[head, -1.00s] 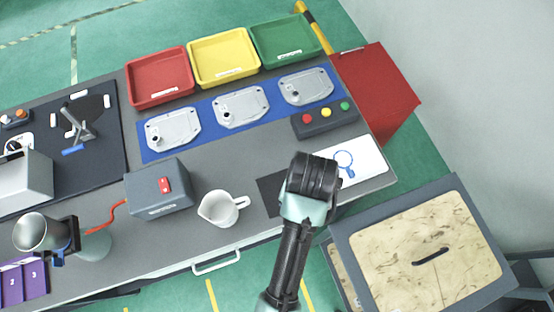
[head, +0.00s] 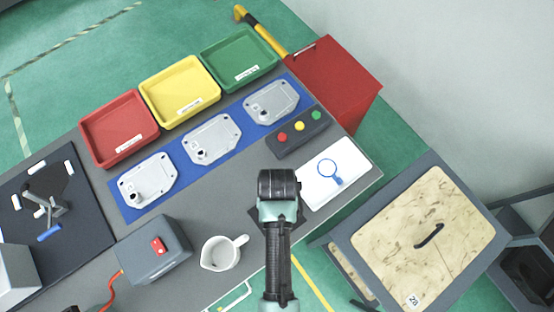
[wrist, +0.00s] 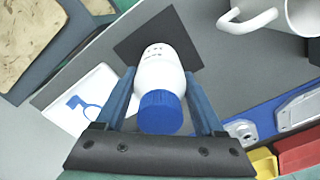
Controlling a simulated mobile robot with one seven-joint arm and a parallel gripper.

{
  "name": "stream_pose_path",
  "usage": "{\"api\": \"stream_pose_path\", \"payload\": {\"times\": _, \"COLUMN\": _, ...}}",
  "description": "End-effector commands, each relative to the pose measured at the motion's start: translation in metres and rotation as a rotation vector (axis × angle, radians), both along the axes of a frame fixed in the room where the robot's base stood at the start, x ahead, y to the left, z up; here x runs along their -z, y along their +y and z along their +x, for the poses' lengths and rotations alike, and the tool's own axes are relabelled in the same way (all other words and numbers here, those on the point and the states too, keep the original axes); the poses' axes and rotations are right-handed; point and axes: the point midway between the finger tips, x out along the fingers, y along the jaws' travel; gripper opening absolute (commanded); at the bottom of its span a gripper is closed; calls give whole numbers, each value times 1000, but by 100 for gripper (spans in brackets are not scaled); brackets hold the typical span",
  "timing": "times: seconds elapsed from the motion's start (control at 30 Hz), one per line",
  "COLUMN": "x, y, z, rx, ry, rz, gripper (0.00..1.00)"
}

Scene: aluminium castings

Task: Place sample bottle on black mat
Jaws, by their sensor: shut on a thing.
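The sample bottle (wrist: 157,72) is white with a blue cap (wrist: 161,112) and shows only in the wrist view. My gripper (wrist: 159,78) is shut on it, with one blue-grey finger on each side. The black mat (wrist: 132,46) lies behind the bottle's base in the wrist view, so the bottle is over the mat. I cannot tell whether its base touches the mat. In the head view my arm's end covers most of the black mat (head: 254,215), and the bottle and fingers are hidden.
A white mug (head: 220,254) stands left of the mat. A button box (head: 298,134), grey castings on a blue strip (head: 178,166) and coloured trays (head: 180,88) are farther back.

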Motion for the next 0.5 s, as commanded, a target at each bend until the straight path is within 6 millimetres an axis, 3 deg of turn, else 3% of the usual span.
{"api": "stream_pose_path", "payload": {"times": 0.13, "x": 13, "y": 0, "z": 1, "rx": 0, "ry": -1, "rz": 0, "gripper": 0}}
{"api": "stream_pose_path", "payload": {"times": 0.5, "x": 17, "y": 0, "z": 1, "rx": 0, "ry": -3, "rz": 0, "gripper": 0}}
